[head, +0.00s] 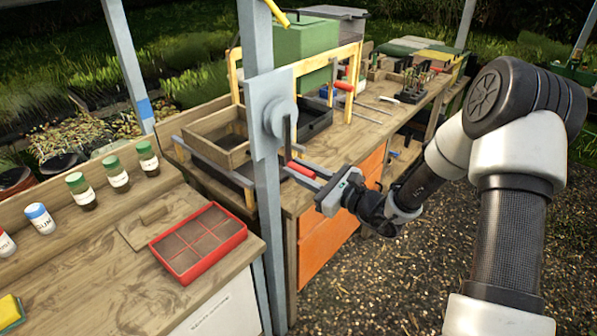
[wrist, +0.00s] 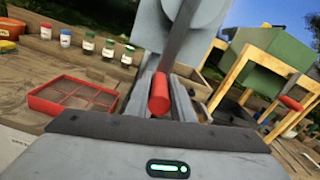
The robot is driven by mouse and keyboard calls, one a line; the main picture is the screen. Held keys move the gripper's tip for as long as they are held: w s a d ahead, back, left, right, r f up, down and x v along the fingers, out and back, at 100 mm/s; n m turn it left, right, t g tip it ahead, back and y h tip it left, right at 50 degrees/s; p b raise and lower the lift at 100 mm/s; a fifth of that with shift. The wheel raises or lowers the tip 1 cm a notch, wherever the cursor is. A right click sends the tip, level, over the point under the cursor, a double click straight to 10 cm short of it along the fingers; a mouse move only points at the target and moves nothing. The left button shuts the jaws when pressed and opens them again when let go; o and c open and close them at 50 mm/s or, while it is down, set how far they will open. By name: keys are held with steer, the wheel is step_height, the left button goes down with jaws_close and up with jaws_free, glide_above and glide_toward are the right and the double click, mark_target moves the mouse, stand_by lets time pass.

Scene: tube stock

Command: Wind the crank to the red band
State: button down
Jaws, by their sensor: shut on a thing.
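The crank is mounted on a grey plate (head: 262,92) with a round hub (head: 280,118), fixed to a blue-grey post. Its arm hangs down from the hub to a red handle (head: 300,169). My gripper (head: 306,174) is shut on this red handle, which also shows between the fingers in the wrist view (wrist: 159,94). There the dark crank arm (wrist: 181,38) rises from the handle's far end towards the grey plate. I cannot make out a red band on the crank plate in either view.
A red divided tray (head: 199,242) and several capped jars (head: 117,178) stand on the left bench. Behind the crank are a wooden tray (head: 219,155) and a wooden frame (head: 238,80) with another red handle (head: 343,86). Open gravel (head: 370,290) lies below my arm.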

steer(key=shift+w+d, duration=0.15)
steer(key=w+d+r+n+b, duration=0.7)
steer(key=n+b, duration=0.7)
steer(key=b, duration=0.6)
steer(key=shift+w+d+r+n, duration=0.15)
steer(key=shift+w+r+n, duration=0.15)
steer(key=shift+w+r, duration=1)
steer(key=shift+s+r, duration=0.1)
steer(key=c, duration=1.7)
jaws_free()
steer(key=shift+o, duration=0.7)
